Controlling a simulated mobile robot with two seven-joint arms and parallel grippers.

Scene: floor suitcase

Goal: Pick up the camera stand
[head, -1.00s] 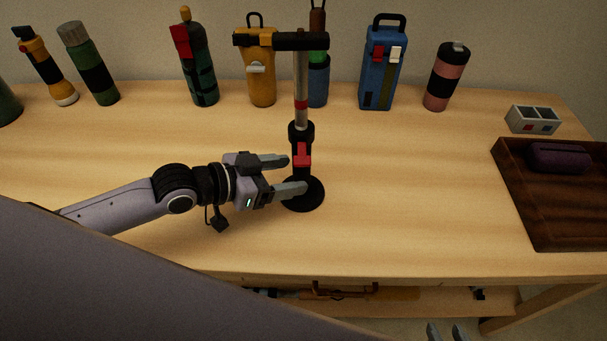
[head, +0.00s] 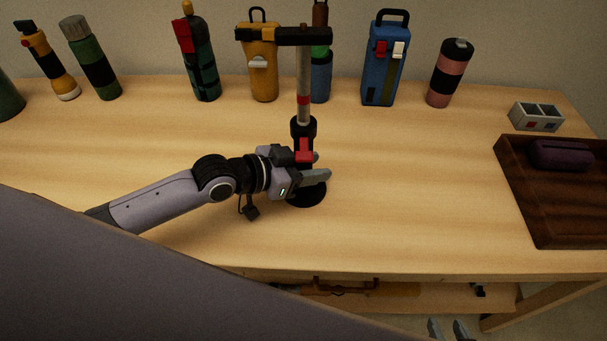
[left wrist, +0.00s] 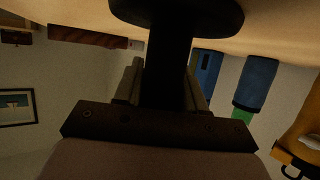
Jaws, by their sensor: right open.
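The camera stand (head: 304,88) stands upright on the wooden table, with a round black base, a grey pole with red parts and a black bar across the top. My left gripper (head: 322,166) is low on the stand, just above its base, with one finger on each side of the black lower column. In the left wrist view the dark column (left wrist: 168,75) fills the space between the fingers, with no clear gap, and the base shows at the top. My right gripper (head: 447,329) shows only its two fingertips, apart and empty, at the bottom edge.
Several bottles and flasks stand along the back, including a yellow flask (head: 263,80) and a blue one (head: 384,65) close behind the stand. A dark wooden tray (head: 569,216) with a purple case (head: 560,155) is at the right. The table between stand and tray is clear.

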